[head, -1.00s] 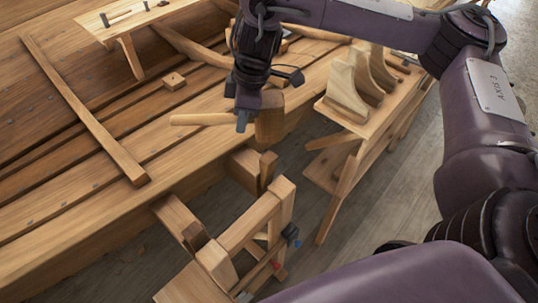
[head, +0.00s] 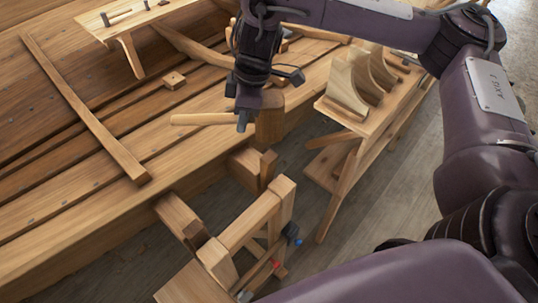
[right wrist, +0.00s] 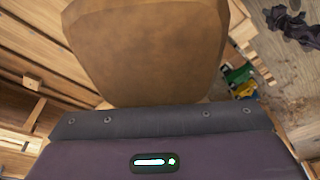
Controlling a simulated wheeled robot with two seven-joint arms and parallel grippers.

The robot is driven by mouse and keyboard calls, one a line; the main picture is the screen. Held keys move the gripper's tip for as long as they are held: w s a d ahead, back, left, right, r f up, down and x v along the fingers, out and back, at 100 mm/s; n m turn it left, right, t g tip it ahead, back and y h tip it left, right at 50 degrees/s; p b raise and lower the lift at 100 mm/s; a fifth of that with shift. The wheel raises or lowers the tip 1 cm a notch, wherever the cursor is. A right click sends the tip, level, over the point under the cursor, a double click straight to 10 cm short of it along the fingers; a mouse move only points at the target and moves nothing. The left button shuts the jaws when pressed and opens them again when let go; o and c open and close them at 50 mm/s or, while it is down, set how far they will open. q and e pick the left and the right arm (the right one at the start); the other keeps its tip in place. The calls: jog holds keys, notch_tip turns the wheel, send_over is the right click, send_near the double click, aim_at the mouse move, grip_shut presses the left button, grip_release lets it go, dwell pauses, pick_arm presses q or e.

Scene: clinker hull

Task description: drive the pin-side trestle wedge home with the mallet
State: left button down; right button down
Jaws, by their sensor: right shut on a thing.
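My right gripper (head: 243,122) is shut on the mallet's handle (head: 203,119), close to its head. The handle points left and the wooden mallet head (head: 270,124) is just right of the fingers, above the hull's near edge. In the right wrist view the mallet head (right wrist: 145,50) fills the top middle. Below it stands the trestle (head: 250,222). Small upright wedge-like pieces sit at its blocks, one at the far block (head: 268,168) and one at the near block (head: 196,236). I cannot tell which is the pin-side wedge. The mallet appears apart from both. My left gripper is not in view.
A bench (head: 345,120) with curved wooden pieces stands right of the trestle. Grey floor (head: 385,190) is open beyond.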

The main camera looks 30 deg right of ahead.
jog(key=shift+w+d, duration=0.15)
jog(key=shift+w, duration=0.1)
jog(key=shift+s+r+p, duration=0.15)
jog(key=shift+p, duration=0.15)
dwell(0.4)
jog(key=shift+p, duration=0.4)
dwell(0.5)
